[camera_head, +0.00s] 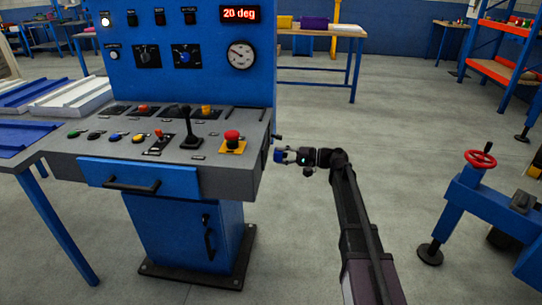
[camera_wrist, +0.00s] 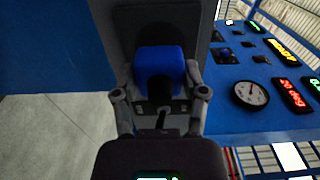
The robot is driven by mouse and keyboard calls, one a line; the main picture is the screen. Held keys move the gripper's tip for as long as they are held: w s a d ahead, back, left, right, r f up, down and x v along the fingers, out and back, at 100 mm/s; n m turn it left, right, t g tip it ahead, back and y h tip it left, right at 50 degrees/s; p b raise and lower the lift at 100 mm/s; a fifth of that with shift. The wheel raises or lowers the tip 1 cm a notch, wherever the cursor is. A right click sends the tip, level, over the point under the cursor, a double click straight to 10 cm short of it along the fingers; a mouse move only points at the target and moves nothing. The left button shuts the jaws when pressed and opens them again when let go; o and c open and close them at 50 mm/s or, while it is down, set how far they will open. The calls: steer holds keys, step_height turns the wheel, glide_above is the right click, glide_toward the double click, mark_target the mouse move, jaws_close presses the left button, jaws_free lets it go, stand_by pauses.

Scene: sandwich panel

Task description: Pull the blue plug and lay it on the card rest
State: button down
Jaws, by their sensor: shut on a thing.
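The blue plug (camera_head: 279,156) is at the right side of the blue control console. It also shows as a blue block between the fingers in the wrist view (camera_wrist: 158,60). My gripper (camera_head: 284,156) is shut on the plug, with a finger on each side of it in the wrist view (camera_wrist: 160,78). A dark grey surface lies behind the plug in the wrist view. I cannot tell whether the plug is still seated in a socket. I cannot pick out the card rest with certainty in either view.
The console's sloped desk (camera_head: 225,165) carries buttons, a lever and a red mushroom button (camera_head: 232,137). A gauge (camera_head: 241,55) and a red "20 deg" display (camera_head: 239,14) are on its upright panel. A blue stand with a red handwheel (camera_head: 480,159) is at the right. Floor between is clear.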

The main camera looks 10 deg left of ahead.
steer(key=shift+d, duration=0.25)
steer(key=shift+d, duration=0.7)
steer(key=shift+s+d, duration=0.1)
steer(key=shift+d, duration=0.55)
steer(key=shift+r, duration=0.15)
step_height(320, 180, up, 38)
steer(key=p, duration=3.8)
steer(key=shift+f, duration=0.2)
steer(key=shift+s+f, duration=0.1)
